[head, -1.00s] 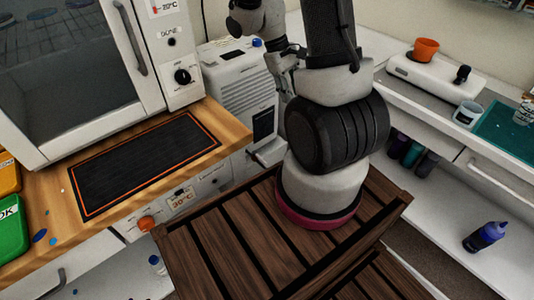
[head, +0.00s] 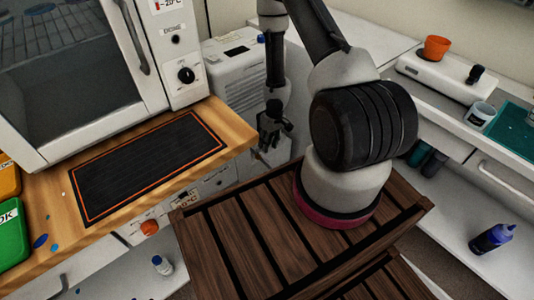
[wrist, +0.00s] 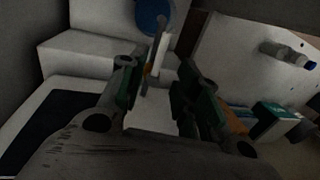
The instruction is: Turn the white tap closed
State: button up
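My gripper (head: 272,125) hangs pointing down in front of the white ribbed unit (head: 245,75), just past the right end of the wooden worktop. In the wrist view my gripper (wrist: 160,75) has its two fingers well apart. A thin pale upright piece (wrist: 160,42) with a little orange beside it shows beyond the gap between the fingers. It may be the white tap, but the view is too dark to tell. No tap is clearly seen in the head view, where my gripper and arm hide part of that area. Nothing is held.
The wooden worktop (head: 235,128) carries an oven and a dark mat (head: 150,165). An orange knob (head: 149,227) is on the cabinet front below. A slatted wooden deck (head: 240,235) lies in front. A blue disc (wrist: 153,15) shows at the top of the wrist view.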

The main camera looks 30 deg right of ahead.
aim_at(265, 157)
jog(key=f, duration=0.4)
jog(key=a+f, duration=0.1)
jog(key=f, duration=0.1)
jog(key=shift+s, duration=0.1)
jog(key=shift+r, duration=0.1)
grip_shut()
